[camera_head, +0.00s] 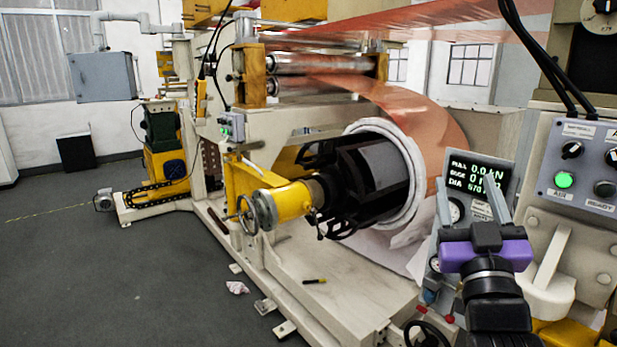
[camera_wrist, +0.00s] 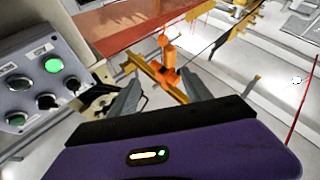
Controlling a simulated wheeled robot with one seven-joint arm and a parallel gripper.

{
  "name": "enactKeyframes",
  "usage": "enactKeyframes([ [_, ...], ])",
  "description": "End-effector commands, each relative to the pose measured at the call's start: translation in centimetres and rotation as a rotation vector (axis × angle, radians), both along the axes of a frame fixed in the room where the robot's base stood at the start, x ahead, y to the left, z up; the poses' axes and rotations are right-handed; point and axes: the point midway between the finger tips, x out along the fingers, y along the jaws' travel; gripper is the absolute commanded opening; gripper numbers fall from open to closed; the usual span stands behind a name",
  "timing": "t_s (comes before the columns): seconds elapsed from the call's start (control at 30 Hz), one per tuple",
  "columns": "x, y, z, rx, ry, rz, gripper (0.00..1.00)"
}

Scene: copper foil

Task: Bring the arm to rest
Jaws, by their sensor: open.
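My gripper (camera_head: 475,207) is at the right in the head view, with its purple body low and its two grey fingers pointing up, spread apart. Nothing is seen between the fingers. I cannot tell how far that part is from the fingertips.
A control panel (camera_head: 582,170) with a lit green button is close at the right; it also shows in the wrist view (camera_wrist: 42,88). A copper foil roll (camera_head: 440,135) on a black core and a yellow shaft with a handwheel (camera_head: 247,214) stand at centre. Open grey floor (camera_head: 100,280) lies left.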

Motion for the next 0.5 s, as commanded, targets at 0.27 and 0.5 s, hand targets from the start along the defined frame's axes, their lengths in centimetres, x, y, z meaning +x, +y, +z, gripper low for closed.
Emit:
enactKeyframes([
  [0.27,-7.1,2.4,-10.6,0.020,0.067,0.099,0.57],
  [0.5,-14.5,3.7,-17.3,0.061,0.136,0.159,0.57],
])
